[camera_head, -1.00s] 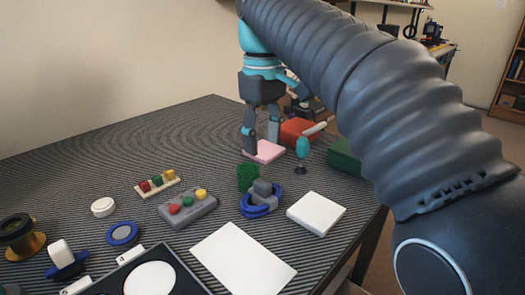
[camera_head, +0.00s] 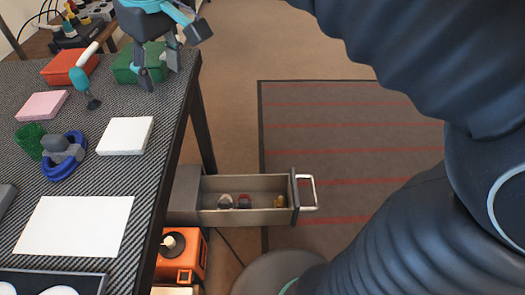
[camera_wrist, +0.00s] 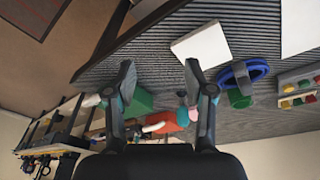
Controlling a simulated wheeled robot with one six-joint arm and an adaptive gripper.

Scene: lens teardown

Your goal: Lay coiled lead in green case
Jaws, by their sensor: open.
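The coiled lead (camera_head: 70,168) is a blue coil with a grey block-shaped end. It lies on the striped table, left of a white box, and also shows in the wrist view (camera_wrist: 259,70). The green case (camera_head: 123,66) sits near the table's far right edge and appears in the wrist view (camera_wrist: 141,101), partly behind a finger. My gripper (camera_head: 160,72) is open and empty, its fingers overlapping the green case in the head view. I cannot tell its height above the case. It is well apart from the lead.
The white box (camera_head: 125,136), white sheet (camera_head: 72,227), pink block (camera_head: 42,105), red case (camera_head: 68,68) and a teal-handled tool (camera_head: 82,84) stand nearby. A green bristly block (camera_head: 29,140) adjoins the lead. An open drawer (camera_head: 250,217) juts out right of the table.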

